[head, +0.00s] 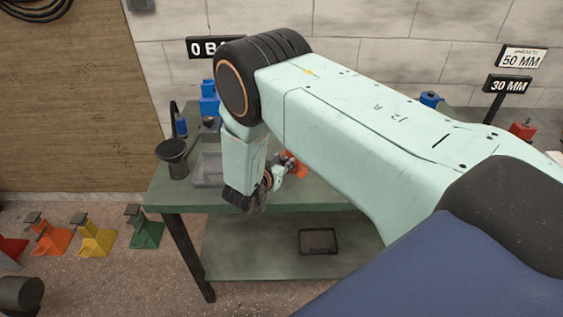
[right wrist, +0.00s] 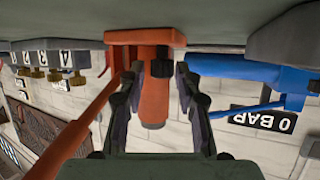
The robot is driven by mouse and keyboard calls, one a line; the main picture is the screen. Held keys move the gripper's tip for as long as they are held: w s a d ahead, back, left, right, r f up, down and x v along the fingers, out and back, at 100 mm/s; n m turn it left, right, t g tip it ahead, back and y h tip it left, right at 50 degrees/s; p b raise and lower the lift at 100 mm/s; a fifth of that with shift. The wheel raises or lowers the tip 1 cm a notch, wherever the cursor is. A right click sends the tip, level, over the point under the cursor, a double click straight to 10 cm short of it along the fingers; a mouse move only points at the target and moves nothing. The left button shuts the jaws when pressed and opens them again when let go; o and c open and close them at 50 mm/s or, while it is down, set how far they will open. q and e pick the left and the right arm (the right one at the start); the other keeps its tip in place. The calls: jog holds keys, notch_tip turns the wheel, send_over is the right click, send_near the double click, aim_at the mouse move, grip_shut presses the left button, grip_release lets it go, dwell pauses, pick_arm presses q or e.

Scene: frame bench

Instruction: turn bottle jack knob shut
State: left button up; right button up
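The orange bottle jack (right wrist: 153,100) stands on the bench and appears upside down in the right wrist view. Its small dark knob (right wrist: 162,66) sits low on the body, near its base. My right gripper (right wrist: 158,72) is open, its two fingers on either side of the knob, with visible space between them. I cannot tell whether either finger touches the knob. In the head view the jack (head: 295,166) is partly hidden behind my right arm, and the right gripper (head: 272,186) is beside it. My left gripper is not in view.
A blue jack (right wrist: 245,72) stands close by, near a "0 BAR" sign (right wrist: 262,120). A grey block with several brass knobs (right wrist: 55,60) is on the other side. The green bench (head: 180,195) carries a dark funnel-like stand (head: 173,155). Coloured jack stands (head: 95,235) are on the floor.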

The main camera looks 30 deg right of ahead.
jog(key=shift+w+f, duration=0.1)
jog(key=shift+c, duration=1.4)
jog(key=shift+a, duration=0.1)
jog(key=c, duration=0.3)
grip_shut()
jog(key=shift+w+m+g+h+b, duration=0.3)
jog(key=shift+m+g+h+b, duration=0.15)
jog(key=shift+m+b, duration=0.35)
jog(key=shift+m+g+h+b, duration=0.25)
jog(key=shift+m+g+b, duration=0.05)
jog(key=shift+g+b, duration=0.25)
jog(key=shift+r, duration=0.25)
